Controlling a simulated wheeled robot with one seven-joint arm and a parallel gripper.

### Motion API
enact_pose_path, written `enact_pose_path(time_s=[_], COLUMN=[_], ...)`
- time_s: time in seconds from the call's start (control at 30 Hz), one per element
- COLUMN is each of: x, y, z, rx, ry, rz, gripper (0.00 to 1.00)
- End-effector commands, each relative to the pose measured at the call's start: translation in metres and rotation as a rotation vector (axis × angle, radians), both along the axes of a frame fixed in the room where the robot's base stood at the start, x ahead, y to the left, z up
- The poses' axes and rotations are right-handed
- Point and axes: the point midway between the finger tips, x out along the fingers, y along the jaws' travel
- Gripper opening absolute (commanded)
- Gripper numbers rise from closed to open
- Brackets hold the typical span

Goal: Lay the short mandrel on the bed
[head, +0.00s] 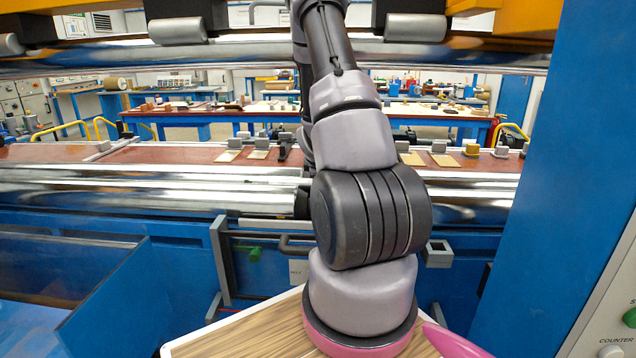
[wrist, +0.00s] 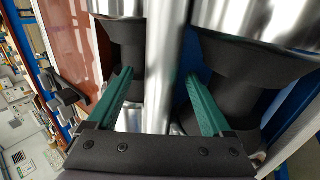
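In the wrist view my gripper (wrist: 160,76) is open, its two green fingers spread apart. A shiny steel bar (wrist: 163,60), apparently the short mandrel, runs lengthwise through the picture between the fingers. Two thick steel rollers with dark tapered ends, apparently the bed (wrist: 250,18), lie either side of the bar. The bed's long rollers (head: 120,198) also show in the head view. There my arm hides the gripper and the mandrel.
Another long steel roller (head: 260,52) spans above the bed. A blue post (head: 560,150) stands close on the right. A red-brown table (head: 50,152) with small blocks lies behind the bed. A wood-patterned top (head: 250,335) is at the front below my arm.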

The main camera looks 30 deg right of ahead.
Motion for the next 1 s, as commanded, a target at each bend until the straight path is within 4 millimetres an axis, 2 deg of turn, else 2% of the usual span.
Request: enact_pose_path(time_s=[0.27,0.7,1.0], x=[-0.003,-0.038,-0.049], y=[0.003,0.031,0.037], z=[0.005,0.072,0.089], rx=[0.0,0.0,0.0], ry=[0.001,-0.003,0.0], rz=[0.001,0.003,0.001], gripper=[0.84,0.84,0.84])
